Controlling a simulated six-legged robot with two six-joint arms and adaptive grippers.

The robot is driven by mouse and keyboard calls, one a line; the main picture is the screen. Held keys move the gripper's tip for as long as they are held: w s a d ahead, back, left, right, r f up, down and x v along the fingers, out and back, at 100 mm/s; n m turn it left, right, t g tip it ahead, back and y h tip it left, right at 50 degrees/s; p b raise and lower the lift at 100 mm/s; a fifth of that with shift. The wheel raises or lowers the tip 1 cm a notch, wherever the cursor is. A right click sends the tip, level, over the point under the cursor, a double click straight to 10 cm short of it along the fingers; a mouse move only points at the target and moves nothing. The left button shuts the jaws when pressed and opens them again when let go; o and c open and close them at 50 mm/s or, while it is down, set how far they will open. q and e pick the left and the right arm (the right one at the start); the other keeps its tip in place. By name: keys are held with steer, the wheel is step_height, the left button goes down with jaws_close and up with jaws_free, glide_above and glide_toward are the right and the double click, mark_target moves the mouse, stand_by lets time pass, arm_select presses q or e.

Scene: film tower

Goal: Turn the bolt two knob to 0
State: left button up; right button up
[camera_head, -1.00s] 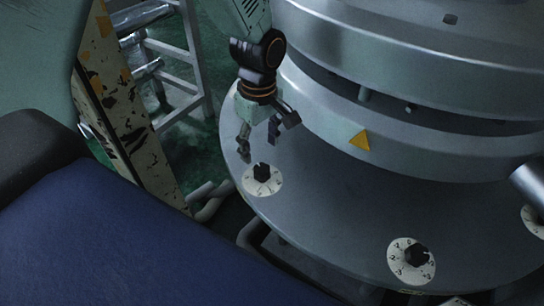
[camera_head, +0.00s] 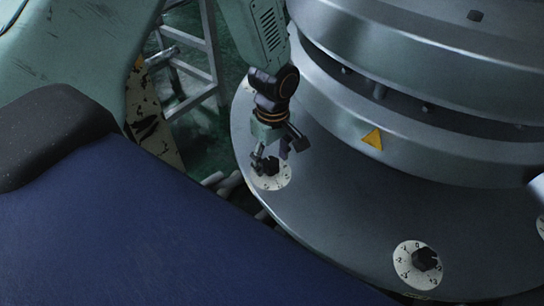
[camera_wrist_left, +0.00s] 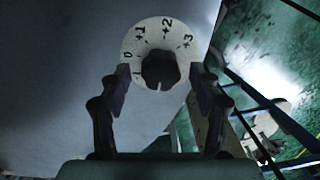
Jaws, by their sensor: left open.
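A black knob (camera_head: 270,166) stands on a round white dial (camera_head: 278,183) at the left edge of the grey metal flange. My left gripper (camera_head: 272,154) is directly over this knob, pointing down, open. In the left wrist view, the black knob (camera_wrist_left: 160,68) sits between the two spread fingers of the left gripper (camera_wrist_left: 160,82), with gaps visible. Its white dial (camera_wrist_left: 146,30) reads 0, +1, +2, +3. A white mark on the knob points down in the picture, away from the 0 at left. Which bolt number this is cannot be read. My right gripper is not in view.
A second dial (camera_head: 403,262) with a black knob (camera_head: 426,260) is at lower right on the flange (camera_head: 340,205); part of another dial (camera_head: 541,226) shows at the right edge. The large stepped metal cylinder (camera_head: 420,150) rises behind. A metal ladder frame (camera_head: 212,55) stands at the back left.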

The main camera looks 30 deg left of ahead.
arm_select(q)
steer(key=shift+a+f, duration=0.1)
steer(key=shift+a, duration=0.05)
steer(key=shift+c, duration=0.4)
steer(key=shift+s+d+r, duration=0.25)
steer(key=shift+d+r, duration=0.05)
steer(key=shift+d, duration=0.05)
steer(key=c, duration=0.5)
steer(key=shift+w+f, duration=0.15)
steer(key=shift+c, duration=1.4)
steer(key=shift+a, duration=0.1)
steer(key=shift+c, duration=1.4)
